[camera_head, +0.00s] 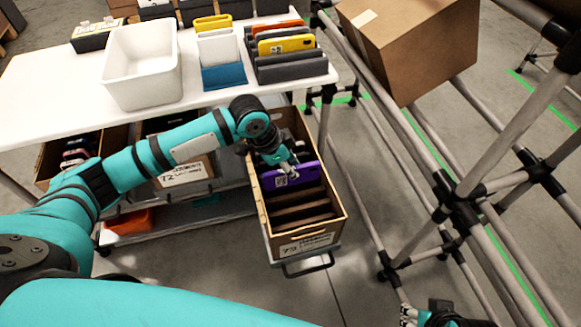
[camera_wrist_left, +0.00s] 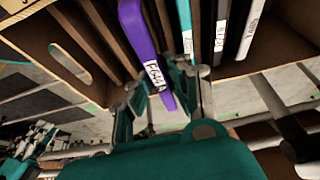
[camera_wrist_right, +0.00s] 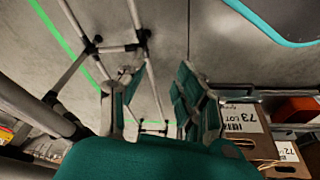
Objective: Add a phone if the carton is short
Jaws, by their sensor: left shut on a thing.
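The open carton (camera_head: 328,228), labelled 73, sits on a pulled-out shelf below the table, with wooden dividers inside. My left gripper (camera_head: 290,167) reaches into it and is shut on a purple phone (camera_head: 292,178), which stands between dividers. In the left wrist view the purple phone (camera_wrist_left: 137,40) carries a white label and lies between the two fingers. Teal and grey phones (camera_wrist_left: 221,30) stand in slots beside it. The near slots of the carton look empty. My right gripper (camera_wrist_right: 158,105) is open and empty, away from the carton; it shows partly at the head view's bottom edge.
The white table (camera_head: 40,85) holds a white bin (camera_head: 143,62), a rack with a yellow phone (camera_head: 286,44), and other coloured phones. More cartons (camera_head: 187,172) stand on the shelf below. A metal pipe rack (camera_head: 440,215) with a large brown box (camera_head: 415,45) is at right.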

